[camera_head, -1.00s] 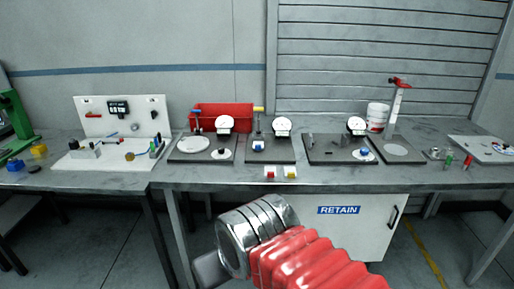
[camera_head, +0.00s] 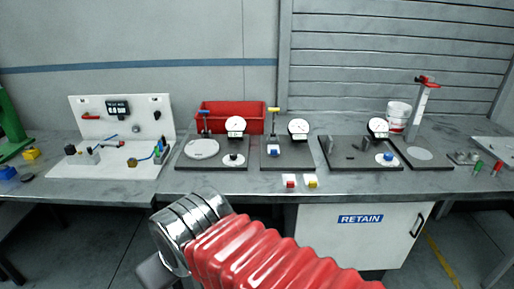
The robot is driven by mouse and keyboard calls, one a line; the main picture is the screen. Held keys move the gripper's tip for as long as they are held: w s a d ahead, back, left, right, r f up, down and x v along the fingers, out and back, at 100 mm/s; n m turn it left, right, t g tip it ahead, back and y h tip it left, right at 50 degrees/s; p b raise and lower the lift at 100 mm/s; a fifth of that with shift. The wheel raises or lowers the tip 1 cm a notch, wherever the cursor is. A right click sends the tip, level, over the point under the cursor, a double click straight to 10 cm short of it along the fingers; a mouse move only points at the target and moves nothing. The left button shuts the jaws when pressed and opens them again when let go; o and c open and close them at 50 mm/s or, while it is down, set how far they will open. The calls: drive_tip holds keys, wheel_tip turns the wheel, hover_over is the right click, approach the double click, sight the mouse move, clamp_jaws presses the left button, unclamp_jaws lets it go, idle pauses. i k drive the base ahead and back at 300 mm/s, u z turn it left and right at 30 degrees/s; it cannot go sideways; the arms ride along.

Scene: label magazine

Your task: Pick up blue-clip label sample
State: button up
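A small white piece with a blue part (camera_head: 272,152), which looks like the blue-clip label sample, sits on the middle dark gauge plate (camera_head: 297,164). Two similar white pieces lie at the bench's front edge, one with a red clip (camera_head: 289,182) and one with a yellow clip (camera_head: 311,182). My gripper (camera_head: 154,273) shows only as a grey part beyond the silver wrist at the bottom left, in front of and below the bench. Its fingers cannot be made out. It is well apart from the samples.
Gauge plates with round white dials stand along the bench (camera_head: 400,184); the right one holds a blue knob (camera_head: 388,156). A red bin (camera_head: 231,111) stands behind. A white panel station (camera_head: 112,168) is at left, a red-topped post (camera_head: 419,108) at right. The front bench strip is mostly clear.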

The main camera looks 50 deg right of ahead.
sight(272, 150)
drive_tip(key=z, duration=0.1)
drive_tip(key=i, duration=0.95)
drive_tip(key=z, duration=0.45)
